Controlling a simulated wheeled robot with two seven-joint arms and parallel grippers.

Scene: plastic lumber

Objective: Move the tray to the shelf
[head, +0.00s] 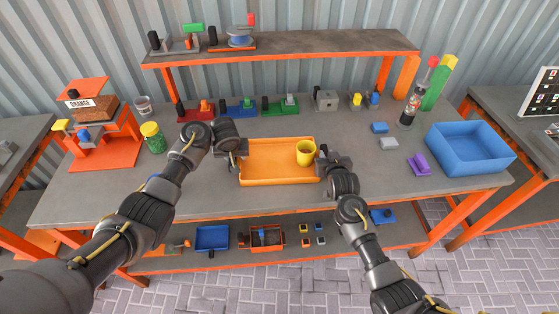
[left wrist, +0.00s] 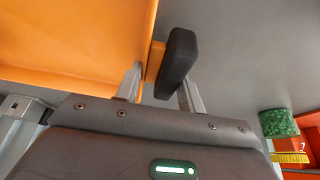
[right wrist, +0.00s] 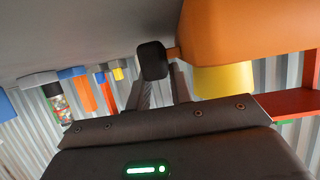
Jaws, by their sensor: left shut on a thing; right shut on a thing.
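The orange tray (head: 270,172) is at the middle of the workbench, with a yellow cup (head: 305,153) standing in its right part. My left gripper (head: 238,160) is shut on the tray's left side; the left wrist view shows its fingers around an edge piece of the tray (left wrist: 100,35). My right gripper (head: 325,165) is shut on the tray's right side, and the right wrist view shows the tray (right wrist: 240,30) beside its fingers, with the cup (right wrist: 225,78) partly visible. Whether the tray touches the bench is hard to tell. The raised shelf (head: 290,45) runs along the back of the bench.
The raised shelf holds several items at its left; its middle and right are bare. Below it stand several coloured tools, including a green one (head: 281,106). A blue bin (head: 470,150) is at the right, a green jar (head: 153,138) at the left. A lower shelf (head: 345,236) holds small bins.

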